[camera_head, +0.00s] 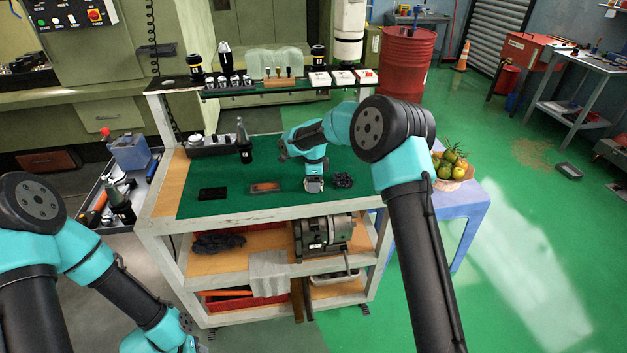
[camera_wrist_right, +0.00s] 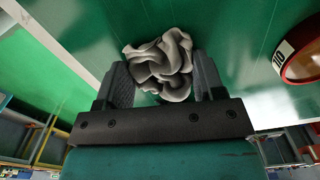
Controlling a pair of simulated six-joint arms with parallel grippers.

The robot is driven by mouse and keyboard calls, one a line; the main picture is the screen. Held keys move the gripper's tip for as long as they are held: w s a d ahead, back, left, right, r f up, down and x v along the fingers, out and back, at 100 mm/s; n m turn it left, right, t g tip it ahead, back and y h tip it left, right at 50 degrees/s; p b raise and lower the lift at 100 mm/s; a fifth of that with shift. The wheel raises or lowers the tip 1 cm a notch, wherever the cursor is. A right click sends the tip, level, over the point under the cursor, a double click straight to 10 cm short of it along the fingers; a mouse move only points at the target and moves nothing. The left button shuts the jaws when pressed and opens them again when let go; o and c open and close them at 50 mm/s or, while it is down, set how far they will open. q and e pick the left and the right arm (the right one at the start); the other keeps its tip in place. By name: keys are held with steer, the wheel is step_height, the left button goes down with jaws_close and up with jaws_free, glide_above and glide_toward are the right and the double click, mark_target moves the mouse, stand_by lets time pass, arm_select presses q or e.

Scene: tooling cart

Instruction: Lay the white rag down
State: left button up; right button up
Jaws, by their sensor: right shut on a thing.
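The white rag (camera_wrist_right: 160,65) shows in the right wrist view as a crumpled grey-white bundle between the two fingers of my right gripper (camera_wrist_right: 163,84). The right gripper is shut on it. In the head view my right gripper (camera_head: 314,183) points down over the right part of the cart's green mat (camera_head: 225,175), with a small pale bit of the rag at its tip. I cannot tell whether the rag touches the mat. My left arm enters at the lower left, and its gripper is out of the picture.
A dark crumpled thing (camera_head: 343,180) lies just right of the right gripper. A black flat block (camera_head: 212,194) and a dark piece with an orange-brown top (camera_head: 265,187) lie left. A grey cloth (camera_head: 269,274) hangs from the lower shelf. The mat's front middle is free.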

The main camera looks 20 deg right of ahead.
steer(key=o, duration=0.9)
steer(key=shift+o, duration=0.2)
step_height(320, 180, up, 17)
steer(key=shift+r, duration=0.15)
stand_by(0.4)
